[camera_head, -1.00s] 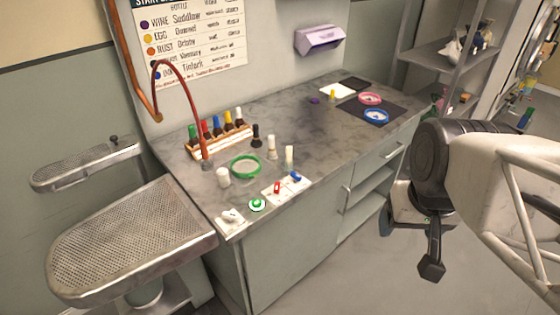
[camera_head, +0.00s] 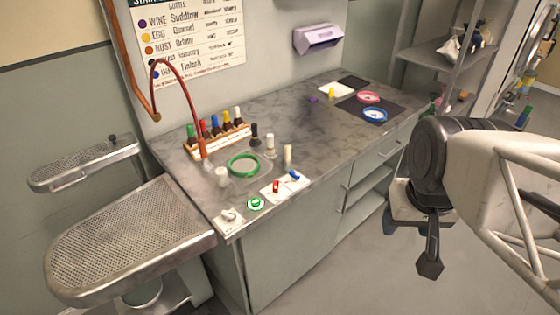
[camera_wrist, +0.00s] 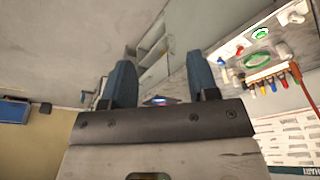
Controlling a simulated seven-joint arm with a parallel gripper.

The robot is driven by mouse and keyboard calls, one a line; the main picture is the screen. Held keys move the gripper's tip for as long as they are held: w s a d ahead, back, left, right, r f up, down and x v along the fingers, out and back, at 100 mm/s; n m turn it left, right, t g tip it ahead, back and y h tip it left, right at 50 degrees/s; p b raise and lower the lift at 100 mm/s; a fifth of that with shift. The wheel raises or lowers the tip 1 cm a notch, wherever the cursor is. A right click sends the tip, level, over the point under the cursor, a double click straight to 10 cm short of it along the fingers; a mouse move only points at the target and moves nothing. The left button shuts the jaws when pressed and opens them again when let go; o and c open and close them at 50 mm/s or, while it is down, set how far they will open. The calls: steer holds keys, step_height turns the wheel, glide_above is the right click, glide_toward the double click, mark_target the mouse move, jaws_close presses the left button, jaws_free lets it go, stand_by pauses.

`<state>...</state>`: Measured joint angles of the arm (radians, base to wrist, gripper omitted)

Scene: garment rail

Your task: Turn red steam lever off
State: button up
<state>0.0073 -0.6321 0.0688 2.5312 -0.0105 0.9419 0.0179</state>
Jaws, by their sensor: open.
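The red steam lever (camera_head: 276,186) is a small red piece on a white plate (camera_head: 270,194) near the counter's front edge in the head view. A blue lever (camera_head: 294,175) sits just right of it. A green round knob (camera_head: 256,203) and a white lever on a plate (camera_head: 229,215) lie to its left. My gripper (camera_head: 430,266) hangs right of the counter, well apart from the levers. In the wrist view my gripper (camera_wrist: 162,84) shows two blue-grey fingers spread apart with nothing between them. The lever's exact setting is too small to tell.
The grey counter (camera_head: 310,125) carries a green ring (camera_head: 243,165), a rack of bottles (camera_head: 218,139), loose bottles and a red hose (camera_head: 183,75). A perforated board (camera_head: 130,240) stands left. Floor right of the counter is free.

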steer(key=shift+w+a, duration=0.15)
steer(key=shift+w, duration=0.3)
steer(key=shift+c, duration=0.6)
steer(key=g, duration=0.3)
glide_above(276, 184)
steer(key=f, duration=1.5)
steer(key=shift+s+f, duration=0.15)
steer(key=shift+s, duration=0.1)
steer(key=shift+w+f, duration=0.15)
steer(key=shift+f, duration=0.05)
steer(key=shift+f, duration=0.1)
steer(key=shift+f, duration=3.8)
jaws_close()
